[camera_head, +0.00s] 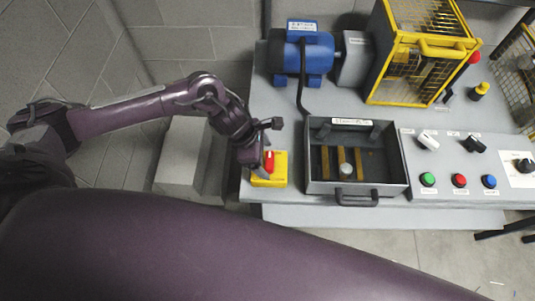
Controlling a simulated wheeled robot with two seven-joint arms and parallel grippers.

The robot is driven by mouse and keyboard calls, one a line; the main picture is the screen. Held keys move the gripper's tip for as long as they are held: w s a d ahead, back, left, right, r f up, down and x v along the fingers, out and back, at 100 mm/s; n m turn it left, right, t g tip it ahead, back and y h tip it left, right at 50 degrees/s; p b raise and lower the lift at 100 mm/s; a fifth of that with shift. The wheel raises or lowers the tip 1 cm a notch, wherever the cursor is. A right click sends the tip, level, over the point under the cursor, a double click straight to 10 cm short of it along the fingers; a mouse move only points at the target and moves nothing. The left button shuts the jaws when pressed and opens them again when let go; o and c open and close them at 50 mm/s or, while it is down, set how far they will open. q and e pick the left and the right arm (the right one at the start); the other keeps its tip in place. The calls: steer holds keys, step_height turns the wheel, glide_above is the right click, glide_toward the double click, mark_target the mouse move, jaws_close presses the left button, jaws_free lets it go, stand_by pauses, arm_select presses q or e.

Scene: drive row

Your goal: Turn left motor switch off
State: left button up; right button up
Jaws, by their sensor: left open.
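The left motor switch is a yellow box (272,179) with a red knob (269,161) on the left front corner of the grey bench. A blue motor (303,53) stands behind it at the back left of the bench. My left gripper (264,150) is at the switch, above and just behind the red knob, and partly covers it. Its jaws are open. I cannot tell whether a finger touches the knob. My right gripper is not in view.
An open grey box (357,188) with a front handle stands right of the switch. A control panel (455,200) with buttons and knobs is further right. A yellow mesh cage (426,48) stands at the back. A grey block (182,158) is on the floor to the left.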

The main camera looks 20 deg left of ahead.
arm_select(q)
steer(key=shift+w+d+f, duration=0.15)
steer(key=shift+d+f, duration=0.15)
steer(key=shift+f, duration=0.2)
steer(key=shift+w+d+f, duration=0.1)
steer(key=shift+f, duration=0.5)
steer(key=c, duration=1)
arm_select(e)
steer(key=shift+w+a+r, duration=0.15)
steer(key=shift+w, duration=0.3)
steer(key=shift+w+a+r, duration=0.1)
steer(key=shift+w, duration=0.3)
